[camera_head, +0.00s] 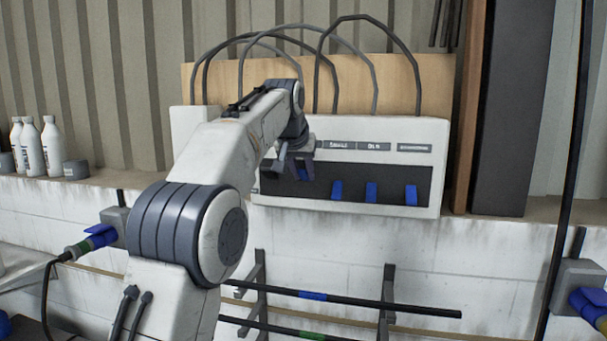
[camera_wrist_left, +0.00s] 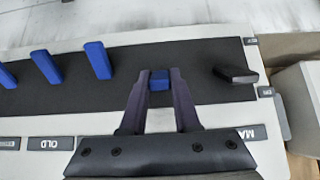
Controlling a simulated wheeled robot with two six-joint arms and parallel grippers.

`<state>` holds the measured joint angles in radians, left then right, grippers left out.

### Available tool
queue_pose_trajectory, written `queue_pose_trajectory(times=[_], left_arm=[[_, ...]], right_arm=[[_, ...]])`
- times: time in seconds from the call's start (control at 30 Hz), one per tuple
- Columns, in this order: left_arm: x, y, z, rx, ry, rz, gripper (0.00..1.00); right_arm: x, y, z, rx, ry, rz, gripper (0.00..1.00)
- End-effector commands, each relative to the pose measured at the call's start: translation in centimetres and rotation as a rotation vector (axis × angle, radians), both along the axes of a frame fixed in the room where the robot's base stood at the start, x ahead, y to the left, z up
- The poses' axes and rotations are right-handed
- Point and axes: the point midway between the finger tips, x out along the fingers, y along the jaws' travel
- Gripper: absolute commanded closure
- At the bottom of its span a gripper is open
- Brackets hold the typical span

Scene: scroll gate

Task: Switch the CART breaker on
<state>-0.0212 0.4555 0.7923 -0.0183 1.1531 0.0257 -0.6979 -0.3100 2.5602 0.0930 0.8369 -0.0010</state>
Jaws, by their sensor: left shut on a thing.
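The white breaker panel (camera_head: 385,130) has a dark recessed strip with a row of levers. My left gripper (camera_head: 303,172) is at the left part of the strip. In the left wrist view its fingers (camera_wrist_left: 160,82) are shut on a blue lever (camera_wrist_left: 160,79). Three other blue levers stand free, and in the head view they are the left (camera_head: 337,190), middle (camera_head: 371,192) and right (camera_head: 411,195) ones. A black lever (camera_wrist_left: 236,74) shows only in the wrist view, on the other side of the gripper. I cannot read a CART label. My right gripper is out of view.
Grey cables arch over the panel in front of a wooden board (camera_head: 400,80). White bottles (camera_head: 53,146) stand on the ledge at left. A black rod (camera_head: 345,301) rests on brackets below. A blue-handled plug (camera_head: 98,238) sits at lower left. A dark post (camera_head: 512,110) stands right of the panel.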

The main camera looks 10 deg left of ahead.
Motion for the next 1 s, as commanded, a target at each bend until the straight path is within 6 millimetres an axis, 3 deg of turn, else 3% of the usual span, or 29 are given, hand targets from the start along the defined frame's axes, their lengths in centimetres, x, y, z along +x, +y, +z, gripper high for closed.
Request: queue_pose_trajectory(times=[0.53,0.57,0.6,0.63,1.0], left_arm=[[-0.02,-0.02,0.21,-0.001,0.01,-0.001,1.0],[-0.02,-0.02,0.21,-0.001,0.01,-0.001,0.62],[-0.03,-0.02,0.21,-0.001,0.01,-0.001,0.47],[-0.03,-0.01,0.21,-0.001,0.01,-0.001,0.4],[-0.29,0.04,0.41,0.0,0.012,0.0,0.4]], right_arm=[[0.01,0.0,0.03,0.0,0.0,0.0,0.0],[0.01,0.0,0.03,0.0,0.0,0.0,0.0],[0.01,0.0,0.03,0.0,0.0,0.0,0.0],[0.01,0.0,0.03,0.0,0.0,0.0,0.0],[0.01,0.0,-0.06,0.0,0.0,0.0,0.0]])
